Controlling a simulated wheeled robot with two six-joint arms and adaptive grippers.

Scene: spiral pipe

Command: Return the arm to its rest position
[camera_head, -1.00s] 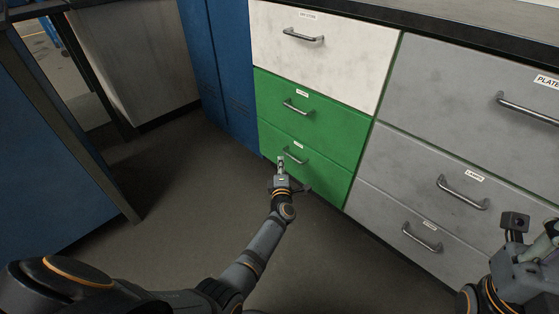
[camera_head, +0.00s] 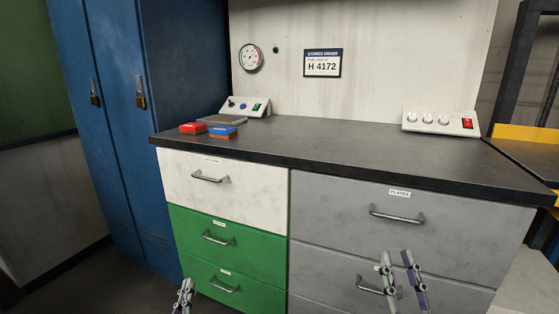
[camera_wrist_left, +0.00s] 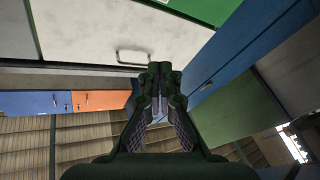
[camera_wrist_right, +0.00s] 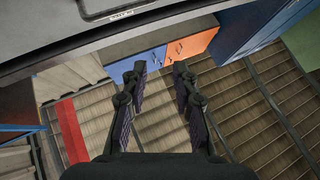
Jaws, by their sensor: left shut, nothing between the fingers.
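My left gripper (camera_head: 184,297) is low in the head view, in front of the bottom green drawer's left side. It also shows in the left wrist view (camera_wrist_left: 160,72), with its fingertips together and nothing between them. My right gripper (camera_head: 400,268) is at the bottom right of the head view, in front of the grey drawers. In the right wrist view (camera_wrist_right: 157,72) its fingers are apart and empty. Both arms are mostly out of the head view.
A white drawer (camera_head: 235,190) stands above green drawers (camera_head: 215,248), beside grey drawers (camera_head: 330,225); all look closed. Blue lockers (camera_head: 120,120) stand at the left.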

